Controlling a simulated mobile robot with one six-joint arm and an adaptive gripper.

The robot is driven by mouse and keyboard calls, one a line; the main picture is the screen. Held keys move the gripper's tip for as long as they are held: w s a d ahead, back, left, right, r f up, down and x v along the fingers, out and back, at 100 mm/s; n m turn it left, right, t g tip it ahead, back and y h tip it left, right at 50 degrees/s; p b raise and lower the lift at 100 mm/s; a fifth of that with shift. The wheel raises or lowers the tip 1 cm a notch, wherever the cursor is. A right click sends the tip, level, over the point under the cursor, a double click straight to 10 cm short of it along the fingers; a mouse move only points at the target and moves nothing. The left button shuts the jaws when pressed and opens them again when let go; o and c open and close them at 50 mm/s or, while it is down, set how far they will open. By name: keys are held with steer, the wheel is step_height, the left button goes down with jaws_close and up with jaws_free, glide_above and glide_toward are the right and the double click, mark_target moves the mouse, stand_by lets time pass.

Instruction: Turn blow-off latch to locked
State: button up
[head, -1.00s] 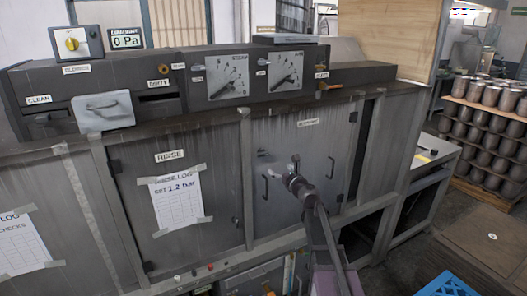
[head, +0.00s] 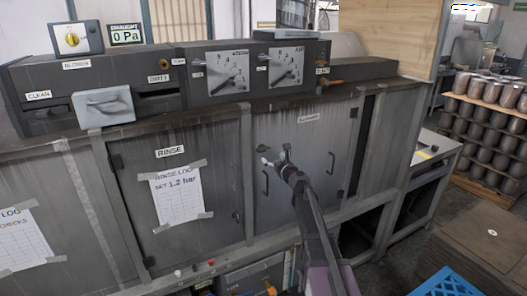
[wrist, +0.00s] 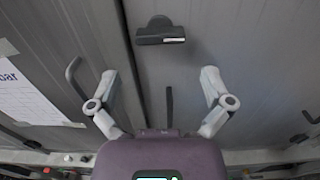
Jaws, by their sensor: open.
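The blow-off latch (wrist: 160,33) is a dark, short bar with a pale strip. It lies roughly horizontal on the grey door in the wrist view, above and beyond my fingertips. The blow-off door (head: 308,150) carries a label near its top in the head view. My gripper (head: 276,155) is in front of the door's upper left part. Its two grey fingers stand wide apart and empty in the wrist view (wrist: 158,74). No finger touches the latch in the wrist view. In the head view the latch is small and hard to make out beside the fingers.
A dark upright handle (wrist: 169,105) shows between the fingers, below the latch. A dial panel (head: 250,70) runs above the doors.

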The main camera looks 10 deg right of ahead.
mark_target(265, 151)
steer(key=x, duration=0.7)
steer(key=shift+w+a, duration=0.1)
steer(key=shift+w, duration=0.25)
steer(key=c, duration=0.9)
